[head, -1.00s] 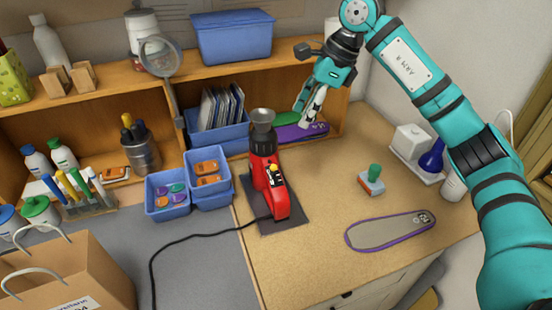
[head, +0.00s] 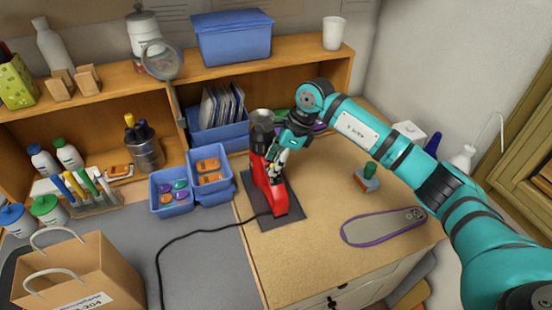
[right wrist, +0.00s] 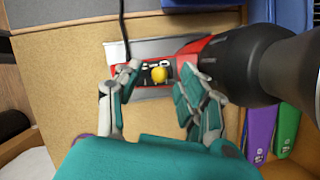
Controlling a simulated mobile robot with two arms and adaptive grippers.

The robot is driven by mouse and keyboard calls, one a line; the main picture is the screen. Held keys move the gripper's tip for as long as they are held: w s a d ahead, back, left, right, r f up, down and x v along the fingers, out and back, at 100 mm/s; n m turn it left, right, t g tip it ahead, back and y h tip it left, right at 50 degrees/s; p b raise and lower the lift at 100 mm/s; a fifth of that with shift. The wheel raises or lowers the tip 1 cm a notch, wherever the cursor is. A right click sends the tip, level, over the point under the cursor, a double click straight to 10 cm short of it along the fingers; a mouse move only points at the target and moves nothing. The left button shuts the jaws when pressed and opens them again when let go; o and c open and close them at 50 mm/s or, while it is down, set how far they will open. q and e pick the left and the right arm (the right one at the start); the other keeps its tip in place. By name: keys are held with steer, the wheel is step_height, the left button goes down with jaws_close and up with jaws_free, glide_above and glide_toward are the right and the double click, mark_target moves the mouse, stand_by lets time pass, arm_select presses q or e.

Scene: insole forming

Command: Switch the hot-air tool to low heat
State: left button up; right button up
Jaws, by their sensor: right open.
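The red hot-air tool (head: 276,199) stands upright on a dark mat (head: 291,217) on the worktop, with its dark nozzle cup (head: 262,117) at the top. In the right wrist view its red body (right wrist: 187,48) carries a panel with a yellow knob (right wrist: 160,74). My right gripper (head: 278,168) is at the tool's upper body in the head view. In the right wrist view my right gripper (right wrist: 157,82) is open, with one finger on each side of the knob. I cannot tell whether the fingers touch it. My left gripper is not in view.
A grey insole with purple edge (head: 382,227) and a green-handled stamp (head: 367,177) lie to the right. Blue bins (head: 172,207) stand left of the tool. A black cable (head: 196,236) runs left. A paper bag (head: 85,265) is at the front left.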

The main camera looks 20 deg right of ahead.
jaws_close()
stand_by(0.4)
